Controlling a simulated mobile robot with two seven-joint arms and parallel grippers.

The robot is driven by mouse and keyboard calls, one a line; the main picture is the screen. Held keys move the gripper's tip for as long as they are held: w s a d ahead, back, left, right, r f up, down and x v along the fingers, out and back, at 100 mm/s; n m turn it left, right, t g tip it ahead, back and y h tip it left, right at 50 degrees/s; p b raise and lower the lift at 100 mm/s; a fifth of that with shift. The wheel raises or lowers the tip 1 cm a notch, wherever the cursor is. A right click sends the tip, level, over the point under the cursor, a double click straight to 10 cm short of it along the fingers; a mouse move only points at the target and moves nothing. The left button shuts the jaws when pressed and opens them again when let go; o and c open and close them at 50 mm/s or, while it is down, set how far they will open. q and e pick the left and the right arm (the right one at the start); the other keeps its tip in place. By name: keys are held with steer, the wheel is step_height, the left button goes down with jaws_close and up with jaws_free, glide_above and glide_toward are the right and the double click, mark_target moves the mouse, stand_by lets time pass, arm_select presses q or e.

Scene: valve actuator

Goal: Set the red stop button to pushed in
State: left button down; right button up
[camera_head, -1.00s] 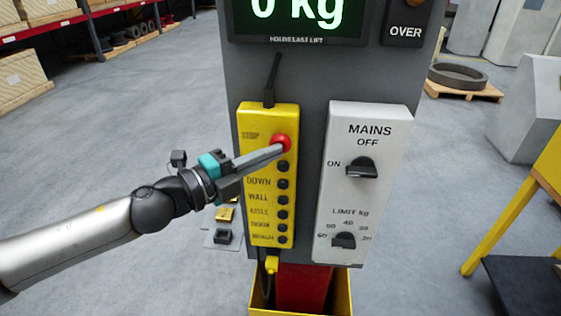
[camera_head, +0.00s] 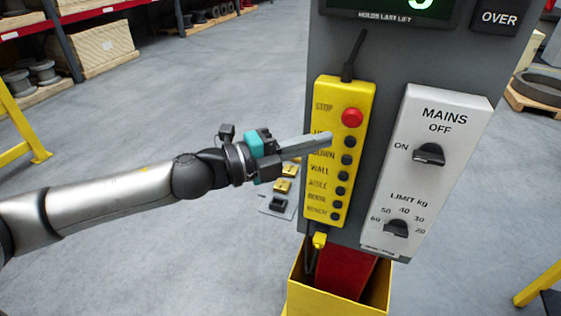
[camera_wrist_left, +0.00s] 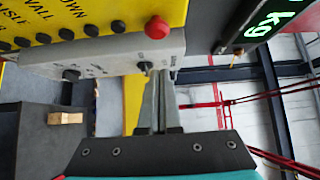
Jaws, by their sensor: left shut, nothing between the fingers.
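The red stop button (camera_head: 352,118) is at the top of the yellow push-button box (camera_head: 326,97), beside the word STOP. It also shows in the left wrist view (camera_wrist_left: 157,27), where it stands out from the face of the box; I cannot tell whether it is latched in. My left gripper (camera_head: 328,138) is shut and empty. Its fingertips are to the left of and below the button, in front of the UP label, with a visible gap to the button. The fingers also show in the left wrist view (camera_wrist_left: 157,88). My right gripper is not in view.
Black buttons run down the box below the red one. A white MAINS panel (camera_head: 470,118) with two black knobs is to the right on the grey column. A yellow bin (camera_head: 345,303) stands below. Floor to the left is mostly clear, with a yellow rail (camera_head: 22,120) at the far left.

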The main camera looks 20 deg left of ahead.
arm_select(q)
steer(key=b+v, duration=0.4)
steer(key=v, duration=0.2)
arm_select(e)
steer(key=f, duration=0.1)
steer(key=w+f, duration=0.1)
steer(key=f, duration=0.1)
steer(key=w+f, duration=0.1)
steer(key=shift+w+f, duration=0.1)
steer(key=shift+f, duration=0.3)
arm_select(q)
steer(key=shift+a, duration=0.1)
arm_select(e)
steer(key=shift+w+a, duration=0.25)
